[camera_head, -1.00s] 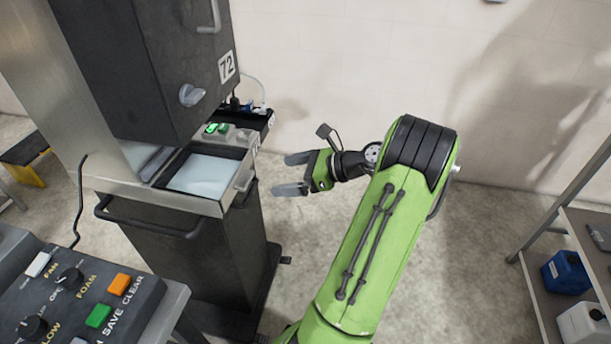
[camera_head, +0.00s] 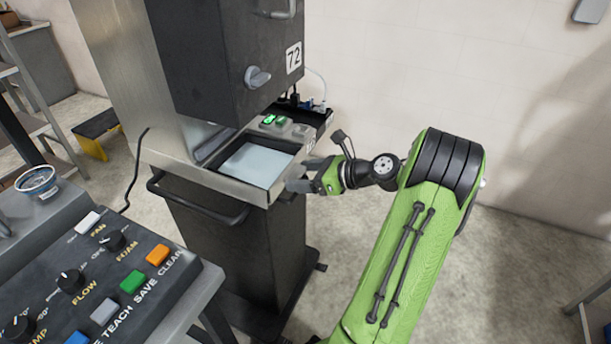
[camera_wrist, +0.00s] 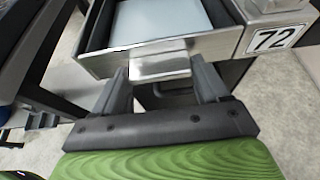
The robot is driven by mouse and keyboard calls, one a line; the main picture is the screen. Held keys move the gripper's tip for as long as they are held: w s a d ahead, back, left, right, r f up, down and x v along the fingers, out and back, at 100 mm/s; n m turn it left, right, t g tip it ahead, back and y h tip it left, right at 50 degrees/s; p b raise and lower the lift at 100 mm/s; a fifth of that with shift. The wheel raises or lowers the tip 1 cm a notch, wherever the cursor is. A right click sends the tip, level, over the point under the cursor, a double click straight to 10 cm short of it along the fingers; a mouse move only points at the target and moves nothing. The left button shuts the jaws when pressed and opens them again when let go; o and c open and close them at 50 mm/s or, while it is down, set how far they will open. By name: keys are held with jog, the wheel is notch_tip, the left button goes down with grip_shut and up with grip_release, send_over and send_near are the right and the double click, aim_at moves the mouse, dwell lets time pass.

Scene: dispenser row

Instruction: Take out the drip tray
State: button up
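The drip tray (camera_head: 258,165) is a shallow tray with a pale, flat surface inside, set in the metal base of dispenser 72. In the wrist view its pale inside (camera_wrist: 160,20) and metal front wall (camera_wrist: 108,62) show at the top, with a flat metal handle (camera_wrist: 160,66) standing out from the front. My gripper (camera_head: 298,175) is at the tray's front, on its right side in the head view. In the wrist view my gripper (camera_wrist: 160,82) is open, with one finger at each side of the handle. I cannot tell whether the fingers touch it.
The dispenser's dark upper body (camera_head: 225,60) with a grey knob hangs above the tray. A dark bar handle (camera_head: 198,200) runs along the cabinet below. A button panel (camera_head: 100,275) stands at lower left.

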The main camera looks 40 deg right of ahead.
jog(key=c, duration=0.9)
jog(key=shift+r, duration=0.1)
jog(key=shift+c, duration=0.2)
jog(key=shift+w+r+p, duration=0.15)
jog(key=shift+r+p, duration=0.1)
jog(key=shift+p, duration=0.65)
